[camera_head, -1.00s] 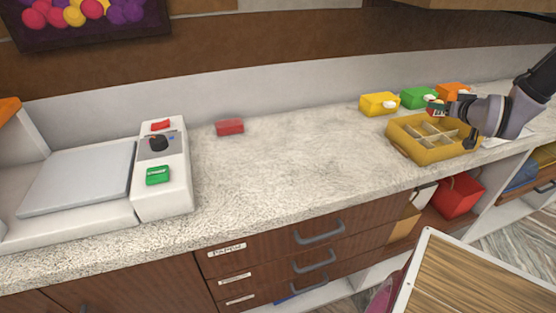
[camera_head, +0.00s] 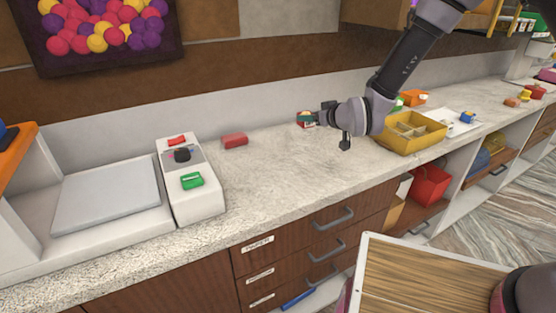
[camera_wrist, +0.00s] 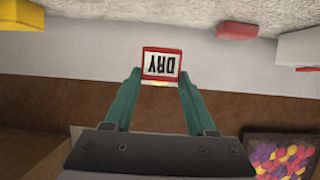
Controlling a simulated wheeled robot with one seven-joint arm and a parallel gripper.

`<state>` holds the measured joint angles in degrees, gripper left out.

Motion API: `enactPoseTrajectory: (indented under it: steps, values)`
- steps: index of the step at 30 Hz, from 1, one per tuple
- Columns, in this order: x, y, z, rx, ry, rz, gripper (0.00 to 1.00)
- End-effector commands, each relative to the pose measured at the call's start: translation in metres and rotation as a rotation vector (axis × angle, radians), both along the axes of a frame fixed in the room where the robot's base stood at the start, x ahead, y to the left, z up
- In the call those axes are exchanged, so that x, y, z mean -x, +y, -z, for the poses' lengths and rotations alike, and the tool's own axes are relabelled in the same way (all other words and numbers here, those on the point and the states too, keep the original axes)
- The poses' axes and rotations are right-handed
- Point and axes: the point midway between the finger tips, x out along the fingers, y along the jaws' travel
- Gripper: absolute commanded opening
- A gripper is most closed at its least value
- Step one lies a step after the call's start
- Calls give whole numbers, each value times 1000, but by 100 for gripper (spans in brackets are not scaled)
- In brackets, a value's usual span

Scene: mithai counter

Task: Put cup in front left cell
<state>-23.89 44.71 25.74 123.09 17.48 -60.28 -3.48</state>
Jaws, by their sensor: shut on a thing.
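My gripper (camera_wrist: 160,85) is shut on a small red-edged block (camera_wrist: 162,63) with a white label reading "DRY", upside down in the wrist view. In the head view my gripper (camera_head: 312,118) holds it above the back of the counter, left of the tray and apart from it. The yellow divided tray (camera_head: 436,137) stands on the counter to the right. Thin pale dividers split it into cells; my arm partly covers its left side, and I cannot tell what is in each cell. I can make out no cup in either view.
A red block (camera_head: 235,141) lies left of my gripper, with a white scale (camera_head: 105,190) further left. An orange box (camera_head: 413,97) stands behind the tray, with a partly hidden green box beside it. A small blue item (camera_head: 467,117) lies right of the tray. The middle counter is clear.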

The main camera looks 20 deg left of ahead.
Motion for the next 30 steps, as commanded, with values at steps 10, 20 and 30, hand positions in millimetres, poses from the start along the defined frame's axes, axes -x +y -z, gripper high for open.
enactPoseTrajectory:
  steps: [10,20,30]
  values:
    - [2,1,54,2,3,-3,1]
    - [2,1,95,1,4,-2,1]
    - [1,1,99,0,0,-3,1]
